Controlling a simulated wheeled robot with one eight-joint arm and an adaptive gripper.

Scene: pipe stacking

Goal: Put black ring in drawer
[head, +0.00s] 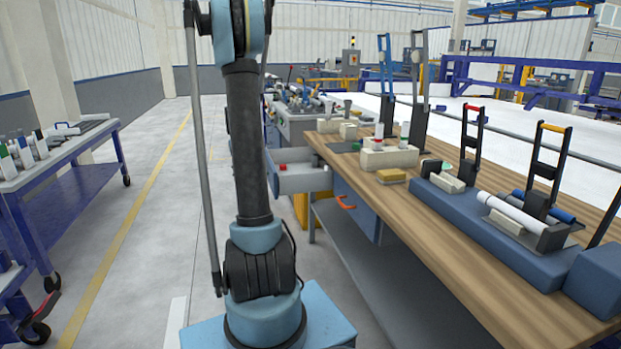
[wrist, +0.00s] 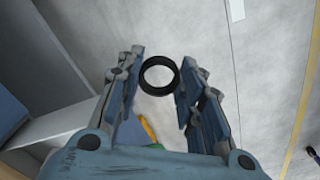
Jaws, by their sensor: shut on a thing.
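The black ring (wrist: 158,92) shows in the wrist view between the tips of my gripper (wrist: 160,66), which is shut on it. Pale floor lies behind the ring. In the head view, a grey drawer (head: 303,181) stands pulled out from the left side of the workbench, with a small red thing inside. A grey panel (wrist: 75,118) at the left of the wrist view may be part of this drawer; I cannot tell for sure. My gripper and the ring do not show in the head view.
The wooden workbench (head: 440,225) carries beige blocks, a blue fixture (head: 500,230) and upright racks. A blue drawer front with an orange handle (head: 346,202) is below its edge. A blue cart (head: 75,180) stands at the left.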

